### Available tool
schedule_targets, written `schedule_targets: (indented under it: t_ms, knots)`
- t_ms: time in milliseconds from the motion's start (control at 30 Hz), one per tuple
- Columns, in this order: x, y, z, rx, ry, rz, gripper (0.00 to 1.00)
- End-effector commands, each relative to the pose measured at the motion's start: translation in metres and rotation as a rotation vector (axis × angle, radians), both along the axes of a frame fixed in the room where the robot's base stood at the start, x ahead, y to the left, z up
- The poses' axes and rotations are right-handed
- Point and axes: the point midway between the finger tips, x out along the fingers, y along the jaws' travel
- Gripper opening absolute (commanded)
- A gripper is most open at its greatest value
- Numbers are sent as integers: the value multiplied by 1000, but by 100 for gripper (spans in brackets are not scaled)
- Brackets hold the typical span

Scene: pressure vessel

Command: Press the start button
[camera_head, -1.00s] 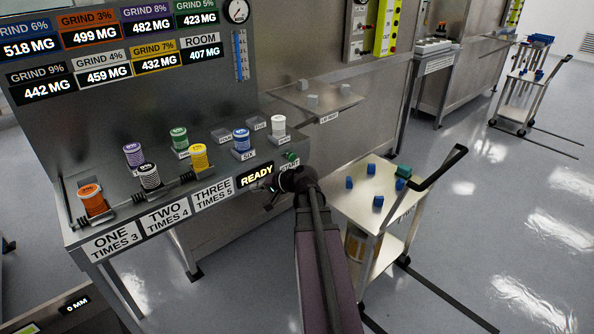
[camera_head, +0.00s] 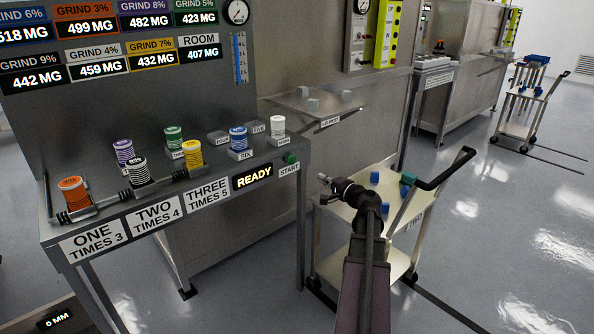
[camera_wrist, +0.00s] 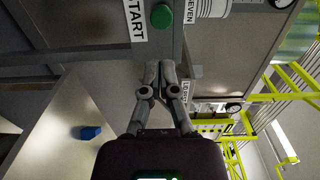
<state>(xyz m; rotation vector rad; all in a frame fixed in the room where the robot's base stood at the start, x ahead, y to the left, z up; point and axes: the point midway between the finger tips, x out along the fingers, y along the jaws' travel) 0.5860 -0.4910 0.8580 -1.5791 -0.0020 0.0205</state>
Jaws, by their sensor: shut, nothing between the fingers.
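The green start button (camera_head: 290,158) sits at the right end of the bench's front, just above the white START label (camera_head: 289,170). My gripper (camera_head: 325,179) is shut and empty. In the head view it is to the right of the button and lower, over the white cart, apart from the bench. In the wrist view the green button (camera_wrist: 161,16) is at the top, beside the START label (camera_wrist: 134,18). My shut gripper (camera_wrist: 160,78) points toward the bench edge below it, with a visible gap in the picture.
The lit READY display (camera_head: 253,176) is left of the label. Coloured spools, such as the orange one (camera_head: 75,193), stand on the metal bench (camera_head: 100,213). A white cart (camera_head: 340,203) with blue blocks is below my arm. Open floor lies right.

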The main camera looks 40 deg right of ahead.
Motion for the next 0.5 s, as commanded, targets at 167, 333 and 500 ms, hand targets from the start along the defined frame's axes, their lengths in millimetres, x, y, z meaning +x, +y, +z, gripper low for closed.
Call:
schedule_targets:
  t_ms: [167, 333, 500]
  knots:
    - [-4, -7, -1, 9, -13, -16, 0]
    - [-4, -7, -1, 9, -13, -16, 0]
    - [-3, -7, -1, 9, -12, -15, 0]
